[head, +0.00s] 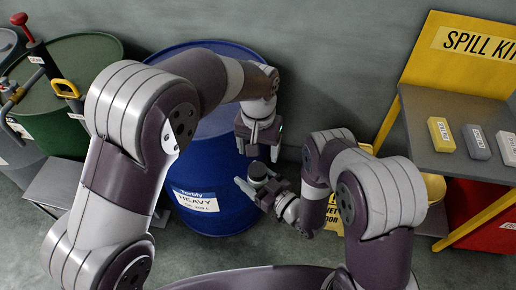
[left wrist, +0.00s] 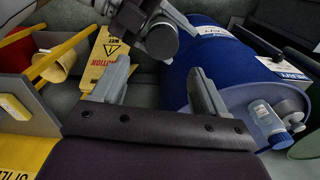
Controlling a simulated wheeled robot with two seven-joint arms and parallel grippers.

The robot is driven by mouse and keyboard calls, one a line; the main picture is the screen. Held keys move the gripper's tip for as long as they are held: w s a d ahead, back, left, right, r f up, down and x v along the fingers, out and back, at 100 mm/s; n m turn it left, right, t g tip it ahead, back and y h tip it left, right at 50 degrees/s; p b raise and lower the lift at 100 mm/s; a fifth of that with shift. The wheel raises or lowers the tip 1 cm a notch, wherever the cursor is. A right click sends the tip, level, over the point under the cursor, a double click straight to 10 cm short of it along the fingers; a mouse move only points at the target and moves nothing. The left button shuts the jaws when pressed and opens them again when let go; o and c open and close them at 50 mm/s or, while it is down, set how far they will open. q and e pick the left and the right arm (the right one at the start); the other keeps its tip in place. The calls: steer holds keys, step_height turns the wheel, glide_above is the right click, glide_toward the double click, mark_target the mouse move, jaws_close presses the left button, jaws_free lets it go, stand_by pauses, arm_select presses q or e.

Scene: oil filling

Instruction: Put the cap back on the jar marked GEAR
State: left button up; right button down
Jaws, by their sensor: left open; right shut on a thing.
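My right gripper (head: 258,184) is shut on a dark round cap (head: 258,170), held in the air in front of the blue drum. The cap's flat grey face shows in the left wrist view (left wrist: 162,41). My left gripper (head: 260,150) is open and empty, pointing down just above the cap; its spread fingers show in the left wrist view (left wrist: 163,82). No GEAR marking is readable. My left arm hides these jars in the head view.
The blue drum (head: 216,208) carries a HEAVY label. A green drum (head: 75,60) with a red-handled pump is at left. At right, a grey shelf (head: 420,130) under a SPILL KIT board holds small boxes. A yellow caution sign (left wrist: 100,62) stands behind the right arm.

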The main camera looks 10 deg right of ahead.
mark_target(257, 169)
arm_select(q)
steer(key=n, duration=0.6)
steer(key=shift+s+a+r, duration=0.1)
steer(key=shift+r, duration=0.2)
steer(key=n, duration=0.4)
steer(key=shift+s, duration=0.1)
steer(key=shift+a+f, duration=0.1)
step_height(257, 169, down, 8)
steer(key=shift+r, duration=0.1)
